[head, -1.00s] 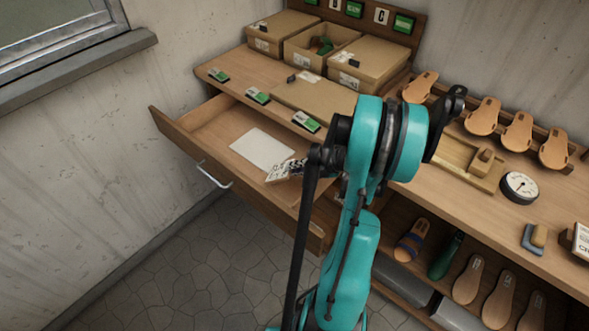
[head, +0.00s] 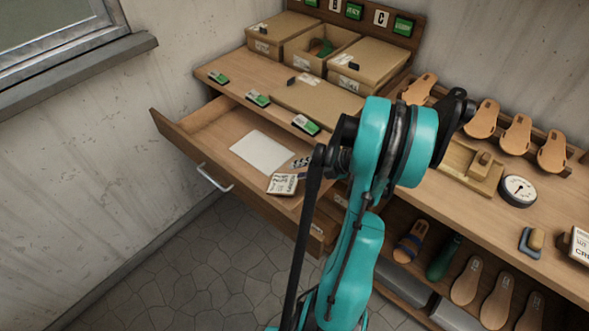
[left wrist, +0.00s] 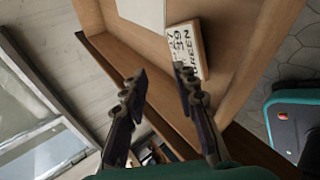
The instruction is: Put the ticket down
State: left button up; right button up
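The ticket (head: 283,184), a small pale card with dark print, lies in the open drawer (head: 205,136), near its front right part. My left gripper (head: 301,162) is just behind the ticket in the head view, partly hidden by my own arm. In the left wrist view the left gripper (left wrist: 160,80) has its fingers spread with nothing between them. One fingertip overlaps the ticket's near end in that view; I cannot tell whether they touch. My right gripper is not in view.
A blank white sheet (head: 261,151) lies beside the ticket in the drawer. Green-and-white tags (head: 258,98) line the counter's front edge above. Cardboard boxes (head: 324,46) stand behind. Sandals (head: 483,119) and a dial (head: 518,190) are at right. The drawer's left part is bare.

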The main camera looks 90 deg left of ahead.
pick_arm(q)
jog(key=p+v, duration=0.2)
jog(key=v, duration=0.7)
jog(key=shift+d+r, duration=0.25)
jog(key=shift+r, duration=0.05)
